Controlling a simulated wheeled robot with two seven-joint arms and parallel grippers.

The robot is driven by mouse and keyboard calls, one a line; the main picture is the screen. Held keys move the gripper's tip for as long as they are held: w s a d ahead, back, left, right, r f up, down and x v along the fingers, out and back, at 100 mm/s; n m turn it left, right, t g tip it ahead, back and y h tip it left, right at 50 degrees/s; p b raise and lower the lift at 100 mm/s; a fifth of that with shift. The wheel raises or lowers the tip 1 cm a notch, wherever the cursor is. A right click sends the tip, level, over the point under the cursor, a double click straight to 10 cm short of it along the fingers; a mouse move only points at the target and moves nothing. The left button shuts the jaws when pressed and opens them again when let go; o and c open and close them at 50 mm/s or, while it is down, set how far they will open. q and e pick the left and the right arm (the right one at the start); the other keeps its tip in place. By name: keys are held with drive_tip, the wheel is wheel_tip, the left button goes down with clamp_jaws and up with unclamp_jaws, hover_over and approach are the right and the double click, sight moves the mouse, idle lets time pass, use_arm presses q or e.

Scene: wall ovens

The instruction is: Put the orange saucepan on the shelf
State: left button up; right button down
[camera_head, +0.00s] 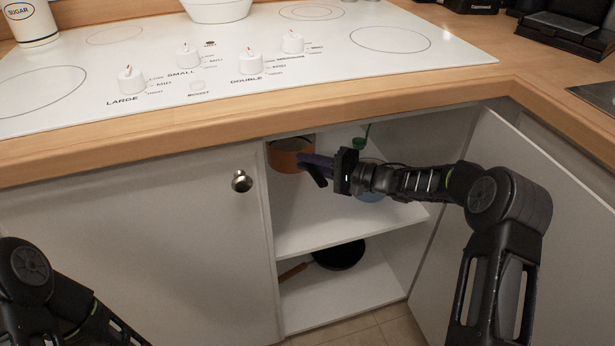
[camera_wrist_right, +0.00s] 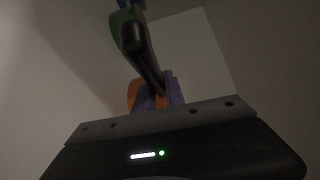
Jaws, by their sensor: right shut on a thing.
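The orange saucepan (camera_head: 287,153) is inside the open cabinet, at the upper left of the opening, above the upper white shelf (camera_head: 315,232). I cannot tell whether its base touches that shelf. My right gripper (camera_head: 312,162) reaches in from the right, its purple fingers shut on the pan's handle. In the right wrist view the purple fingers (camera_wrist_right: 166,95) close around the dark handle, and a bit of the orange saucepan (camera_wrist_right: 133,94) shows beside them. My left arm enters at the lower left; its gripper is not visible.
A dark pan (camera_head: 340,254) lies on the lower level. The open door (camera_head: 530,220) is right of my arm. The countertop edge (camera_head: 240,125) overhangs the opening.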

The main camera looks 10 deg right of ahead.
wheel_tip(320, 180, down, 4)
drive_tip(key=shift+f+b, duration=0.15)
drive_tip(key=shift+b, duration=0.6)
drive_tip(key=c, duration=1.4)
unclamp_jaws()
drive_tip(key=shift+f, duration=0.15)
drive_tip(key=shift+s+d+r, duration=0.15)
drive_tip(key=shift+d+r, duration=0.05)
drive_tip(key=shift+r, duration=0.05)
drive_tip(key=p+v, duration=0.2)
drive_tip(key=v, duration=0.4)
drive_tip(key=shift+p, duration=0.3)
drive_tip(key=shift+s+d, duration=0.35)
drive_tip(key=shift+d, duration=0.05)
